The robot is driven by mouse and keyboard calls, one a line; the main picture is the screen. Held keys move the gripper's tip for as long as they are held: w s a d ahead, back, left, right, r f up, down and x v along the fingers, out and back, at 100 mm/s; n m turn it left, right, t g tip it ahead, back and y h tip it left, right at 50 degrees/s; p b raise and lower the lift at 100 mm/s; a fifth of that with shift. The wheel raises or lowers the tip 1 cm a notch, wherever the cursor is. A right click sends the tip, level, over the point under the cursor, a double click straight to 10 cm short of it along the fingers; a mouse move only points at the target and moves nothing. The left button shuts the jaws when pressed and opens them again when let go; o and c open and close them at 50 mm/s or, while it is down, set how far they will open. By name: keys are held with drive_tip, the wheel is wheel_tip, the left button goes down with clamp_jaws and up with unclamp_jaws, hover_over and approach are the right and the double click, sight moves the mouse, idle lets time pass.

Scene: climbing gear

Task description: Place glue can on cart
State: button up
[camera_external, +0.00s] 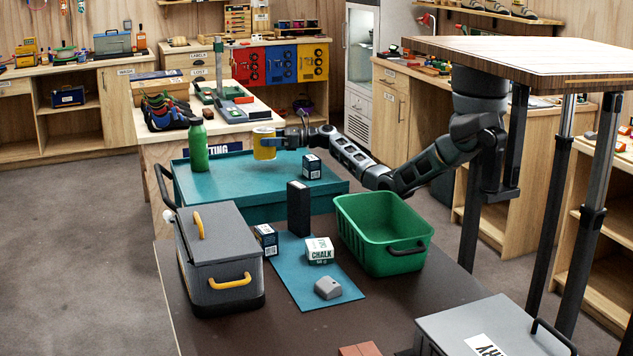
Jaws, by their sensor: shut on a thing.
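A yellow can (265,149), which looks like the glue can, is upright in my gripper (277,143). My gripper reaches in from the right and is shut on the can's side. The can shows over the back part of the teal cart (232,178). I cannot tell whether its bottom touches the cart's top or hangs a little above it. The cart has a dark push handle at its left end.
A green bottle (198,148) stands at the cart's left and a small dark box (311,167) at its right. The cart's middle is clear. In front, a dark table holds a grey cooler (215,255), a black block (298,208) and a green bin (384,232).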

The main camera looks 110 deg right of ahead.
sight(270, 148)
drive_tip(key=shift+f+b, duration=0.35)
drive_tip(key=shift+f, duration=1.25)
drive_tip(key=shift+f, duration=0.1)
drive_tip(key=o, duration=1.3)
drive_tip(key=shift+f, duration=0.15)
drive_tip(key=shift+s+r, duration=0.1)
drive_tip(key=shift+r, duration=0.15)
drive_tip(key=p+v, duration=0.8)
drive_tip(key=v, duration=0.3)
drive_tip(key=shift+r, duration=0.1)
drive_tip(key=shift+s+a, duration=0.15)
drive_tip(key=shift+s, duration=0.25)
